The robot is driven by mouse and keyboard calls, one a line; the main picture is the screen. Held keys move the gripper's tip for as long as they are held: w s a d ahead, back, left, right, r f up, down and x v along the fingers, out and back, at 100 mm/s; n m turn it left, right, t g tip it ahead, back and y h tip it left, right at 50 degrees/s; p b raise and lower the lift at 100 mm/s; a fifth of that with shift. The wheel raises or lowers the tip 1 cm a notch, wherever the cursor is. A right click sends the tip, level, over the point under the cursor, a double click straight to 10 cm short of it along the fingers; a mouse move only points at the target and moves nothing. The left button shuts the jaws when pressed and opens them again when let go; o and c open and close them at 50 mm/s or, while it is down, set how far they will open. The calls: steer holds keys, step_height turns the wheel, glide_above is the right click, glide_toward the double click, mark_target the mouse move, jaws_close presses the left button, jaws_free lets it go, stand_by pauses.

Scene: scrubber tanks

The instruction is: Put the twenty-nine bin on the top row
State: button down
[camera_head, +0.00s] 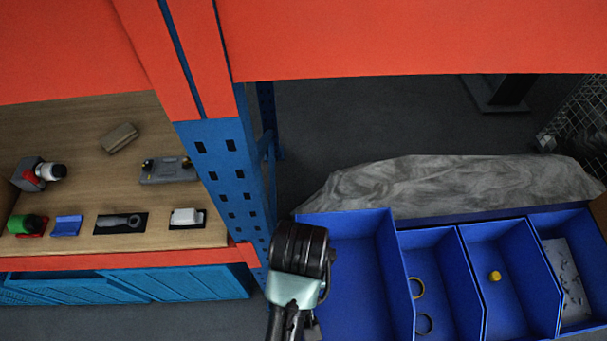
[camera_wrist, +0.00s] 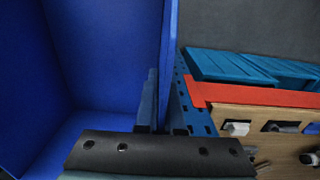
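A large empty blue bin (camera_head: 352,262) is at the left end of a line of blue bins in the head view. It looks larger and nearer than its neighbours. No number shows on it, so I cannot read which bin is twenty-nine. My gripper (camera_head: 308,318) is at this bin's left wall, with its fingertips mostly hidden. In the wrist view the bin (camera_wrist: 100,60) fills the left side, and its side wall runs down between the narrow fingers (camera_wrist: 157,105). The gripper looks shut on that wall.
Three blue bins (camera_head: 512,275) stand to the right, holding rings, a yellow part and a grey plate. A blue post (camera_head: 228,175) and orange beam (camera_head: 400,40) stand close by. A wooden shelf (camera_head: 85,140) with small parts is left. A grey crumpled sheet (camera_head: 450,185) lies behind.

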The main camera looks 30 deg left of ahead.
step_height(320, 180, down, 14)
steer(key=shift+r, duration=0.15)
stand_by(0.3)
steer(key=c, duration=1)
jaws_free()
steer(key=shift+c, duration=0.2)
step_height(320, 180, up, 12)
steer(key=shift+r, duration=0.1)
